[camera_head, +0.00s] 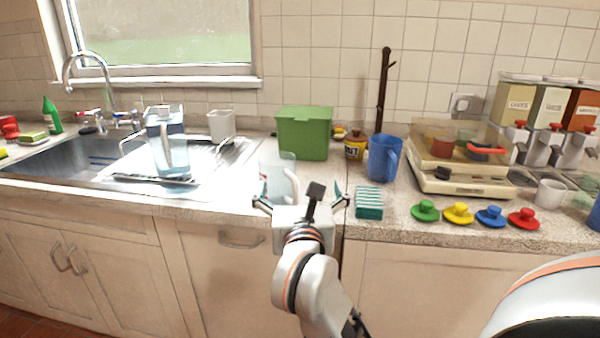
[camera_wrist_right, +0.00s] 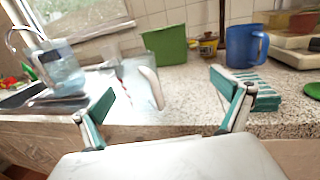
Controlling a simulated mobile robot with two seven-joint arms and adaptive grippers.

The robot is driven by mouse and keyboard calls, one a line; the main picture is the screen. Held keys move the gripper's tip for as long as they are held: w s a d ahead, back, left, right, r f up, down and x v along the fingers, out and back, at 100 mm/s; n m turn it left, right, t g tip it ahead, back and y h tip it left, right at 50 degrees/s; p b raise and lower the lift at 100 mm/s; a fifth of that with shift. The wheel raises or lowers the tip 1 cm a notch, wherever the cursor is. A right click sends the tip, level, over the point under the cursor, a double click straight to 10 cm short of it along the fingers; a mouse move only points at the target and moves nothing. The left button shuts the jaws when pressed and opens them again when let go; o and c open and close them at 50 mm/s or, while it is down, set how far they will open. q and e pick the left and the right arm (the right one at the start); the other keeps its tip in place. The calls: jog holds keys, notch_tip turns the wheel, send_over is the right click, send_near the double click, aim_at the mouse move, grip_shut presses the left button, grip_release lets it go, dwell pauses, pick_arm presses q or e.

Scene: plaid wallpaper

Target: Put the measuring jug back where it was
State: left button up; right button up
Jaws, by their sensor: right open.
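A clear measuring jug (camera_head: 277,172) with red marks and a pale handle stands upright on the counter right of the sink. In the right wrist view its handle (camera_wrist_right: 152,86) shows between the spread fingers, and its see-through body is hard to make out. My right gripper (camera_head: 301,199) is open and empty, at the counter's front edge just before the jug; I cannot tell whether it touches it. My left gripper is not in view.
A green bin (camera_head: 304,133), a yellow tub (camera_head: 354,147) and a blue jug (camera_head: 383,158) stand behind. A drainer (camera_head: 205,153) stands at left.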

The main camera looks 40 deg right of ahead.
notch_tip(320, 180, up, 9)
dwell(0.4)
jog(key=shift+r, duration=0.1)
dwell(0.3)
